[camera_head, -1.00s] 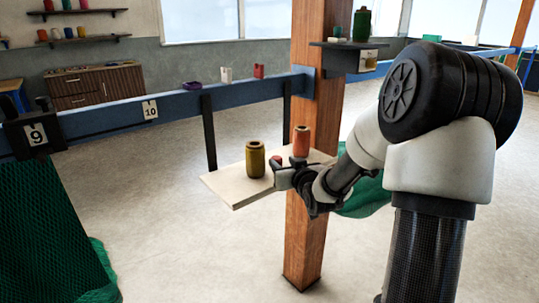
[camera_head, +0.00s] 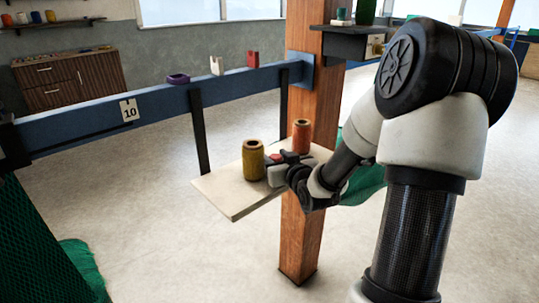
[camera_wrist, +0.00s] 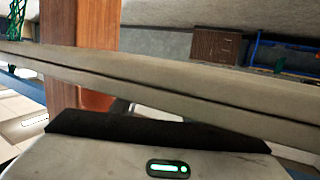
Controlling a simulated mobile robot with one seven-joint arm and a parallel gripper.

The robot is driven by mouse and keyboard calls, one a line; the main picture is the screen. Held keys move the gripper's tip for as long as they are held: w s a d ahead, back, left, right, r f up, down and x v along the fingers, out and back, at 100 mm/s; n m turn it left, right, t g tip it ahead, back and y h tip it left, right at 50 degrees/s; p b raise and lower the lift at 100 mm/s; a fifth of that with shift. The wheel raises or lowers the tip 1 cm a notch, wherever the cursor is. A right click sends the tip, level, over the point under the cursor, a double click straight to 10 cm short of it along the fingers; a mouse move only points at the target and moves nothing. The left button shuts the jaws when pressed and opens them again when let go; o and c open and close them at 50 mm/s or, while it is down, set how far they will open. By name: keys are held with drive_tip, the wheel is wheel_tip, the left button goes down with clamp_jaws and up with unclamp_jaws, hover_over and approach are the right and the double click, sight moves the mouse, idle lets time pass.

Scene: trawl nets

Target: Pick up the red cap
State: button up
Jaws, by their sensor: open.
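A small red patch (camera_head: 276,156), probably the red cap, shows on the pale board at the tips of my gripper (camera_head: 277,163). It is partly hidden, and I cannot tell whether it lies between the fingers or just behind them. My gripper is open, low over the board, right of the yellow spool (camera_head: 253,160) and in front of the orange spool (camera_head: 301,136). In the wrist view the cap does not show; the board's long edge (camera_wrist: 160,88) crosses the picture, with a dark part of my gripper below it.
The pale board (camera_head: 232,197) is mounted by a wooden post (camera_head: 303,240). A blue beam (camera_head: 165,103) runs behind, with a purple ring (camera_head: 178,79), a white item (camera_head: 216,66) and a red item (camera_head: 253,60) on it. Green netting (camera_head: 45,250) hangs at left. The floor in front is open.

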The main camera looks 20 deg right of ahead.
drive_tip(key=shift+s, duration=0.15)
drive_tip(key=shift+r, duration=0.1)
drive_tip(key=c, duration=0.8)
